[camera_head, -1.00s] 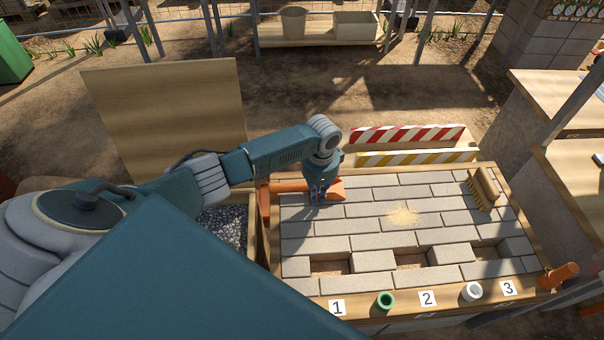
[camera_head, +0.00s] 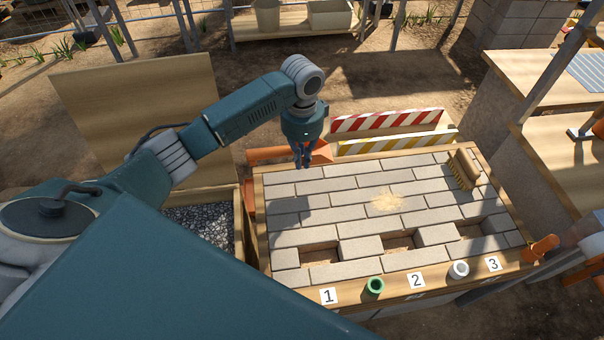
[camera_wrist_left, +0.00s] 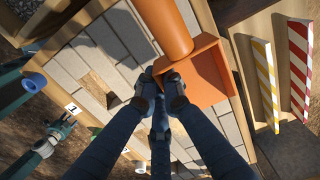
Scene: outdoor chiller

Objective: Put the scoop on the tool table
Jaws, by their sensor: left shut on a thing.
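My left gripper (camera_head: 303,160) is shut on the orange scoop (camera_head: 320,153), above the far left edge of the paved block table (camera_head: 352,202). In the left wrist view the scoop (camera_wrist_left: 207,75) has a square, open-looking pan and a thick round handle (camera_wrist_left: 163,25). The gripper's fingers (camera_wrist_left: 160,85) meet at the pan's near edge, by the foot of the handle. In the head view the gripper partly hides the scoop. What seems to be my right gripper (camera_wrist_left: 58,132) shows small at the left of the wrist view; its fingers are too small to judge. I cannot tell which surface is the tool table.
Red-striped (camera_head: 387,120) and yellow-striped (camera_head: 395,143) boards stand behind the blocks. A gravel bin (camera_head: 205,224) is at the left. Green (camera_head: 375,286) and white (camera_head: 459,270) cups sit at the front edge. Wooden worktops (camera_head: 545,90) are at the right.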

